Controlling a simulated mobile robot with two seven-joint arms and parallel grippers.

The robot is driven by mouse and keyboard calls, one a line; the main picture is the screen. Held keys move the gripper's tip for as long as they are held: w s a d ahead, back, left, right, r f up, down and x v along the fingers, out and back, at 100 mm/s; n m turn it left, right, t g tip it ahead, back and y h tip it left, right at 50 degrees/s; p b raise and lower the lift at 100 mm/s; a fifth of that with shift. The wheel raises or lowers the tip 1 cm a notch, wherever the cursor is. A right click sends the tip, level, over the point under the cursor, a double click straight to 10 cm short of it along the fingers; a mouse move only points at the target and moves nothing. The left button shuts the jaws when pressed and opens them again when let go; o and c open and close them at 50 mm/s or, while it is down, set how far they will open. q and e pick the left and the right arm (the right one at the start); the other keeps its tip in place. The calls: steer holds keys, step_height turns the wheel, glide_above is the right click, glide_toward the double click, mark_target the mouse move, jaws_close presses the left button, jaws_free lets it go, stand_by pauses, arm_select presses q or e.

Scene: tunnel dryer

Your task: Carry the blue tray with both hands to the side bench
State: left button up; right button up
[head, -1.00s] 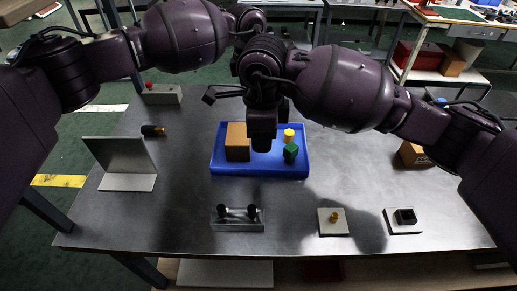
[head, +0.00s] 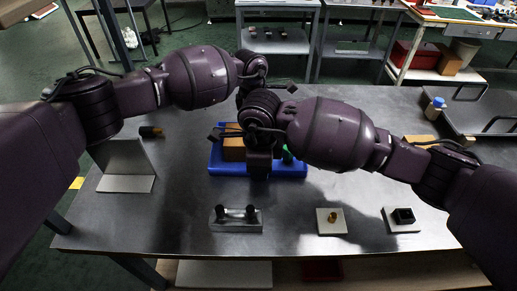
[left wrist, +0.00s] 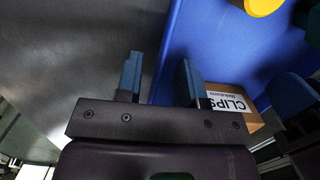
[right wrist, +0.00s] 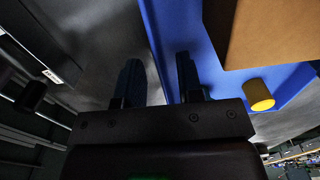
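The blue tray (head: 215,160) lies on the grey metal table. It holds a brown box (head: 234,150) and a green object (head: 287,156); a yellow cylinder (left wrist: 262,5) shows in the left wrist view. My arms cover much of the tray in the head view. My right gripper (head: 258,172) is low over the tray; in the right wrist view its fingers (right wrist: 158,80) are apart, with the tray's edge (right wrist: 160,40) between them.
An angled metal plate (head: 125,165) stands at left. A fixture with two black knobs (head: 237,218) and two small white plates (head: 331,221) (head: 401,219) lie along the front. A dark surface with handles (head: 490,110) adjoins at right. Other benches stand behind.

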arm_select(q)
steer(key=shift+f, duration=0.35)
arm_select(e)
steer(key=shift+f, duration=0.35)
arm_select(q)
jaws_close()
arm_select(e)
jaws_close()
